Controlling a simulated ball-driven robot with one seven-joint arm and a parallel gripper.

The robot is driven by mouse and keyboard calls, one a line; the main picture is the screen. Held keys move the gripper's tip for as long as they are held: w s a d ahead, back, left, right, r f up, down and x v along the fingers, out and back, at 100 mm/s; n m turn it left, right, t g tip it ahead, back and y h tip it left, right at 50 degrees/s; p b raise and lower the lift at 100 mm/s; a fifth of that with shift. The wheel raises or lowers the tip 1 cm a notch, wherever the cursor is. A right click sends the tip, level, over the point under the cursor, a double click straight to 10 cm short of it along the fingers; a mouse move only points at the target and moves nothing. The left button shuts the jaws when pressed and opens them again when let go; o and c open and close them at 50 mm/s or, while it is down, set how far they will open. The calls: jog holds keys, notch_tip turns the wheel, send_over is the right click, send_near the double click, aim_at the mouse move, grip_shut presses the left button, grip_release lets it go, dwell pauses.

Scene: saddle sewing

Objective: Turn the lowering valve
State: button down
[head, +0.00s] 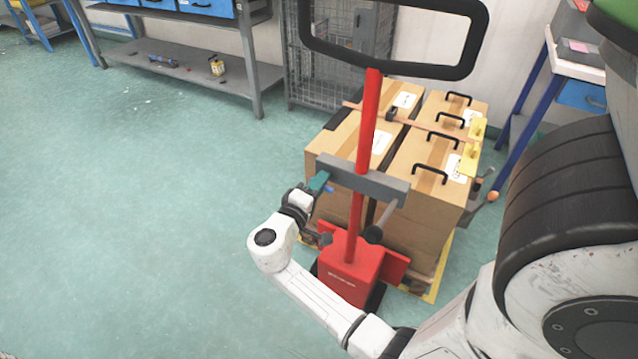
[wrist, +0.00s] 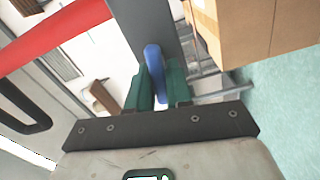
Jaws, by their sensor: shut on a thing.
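A red pallet jack (head: 352,275) stands with its red handle column upright and a grey crossbar (head: 385,186) across it. A small blue lever (wrist: 154,62), which looks like the lowering valve's handle, is at the crossbar's left end. Its blue edge also shows in the head view (head: 329,190). My gripper (head: 319,182) has reached the left end of the crossbar. In the wrist view its green fingers (wrist: 160,92) are on both sides of the blue lever and shut on it. The lever's lower part is hidden between the fingers.
Large cardboard boxes (head: 334,147) with black handles stand behind the jack on a yellow-edged base. The jack's black loop handle (head: 470,60) rises at the top. A wire cage (head: 322,70) and a grey shelf (head: 180,72) are at the back. The left floor is clear.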

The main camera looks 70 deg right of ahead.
jog(key=c, duration=1.1)
grip_release()
jog(key=shift+a, duration=0.15)
jog(key=v, duration=1)
jog(key=shift+a, duration=0.3)
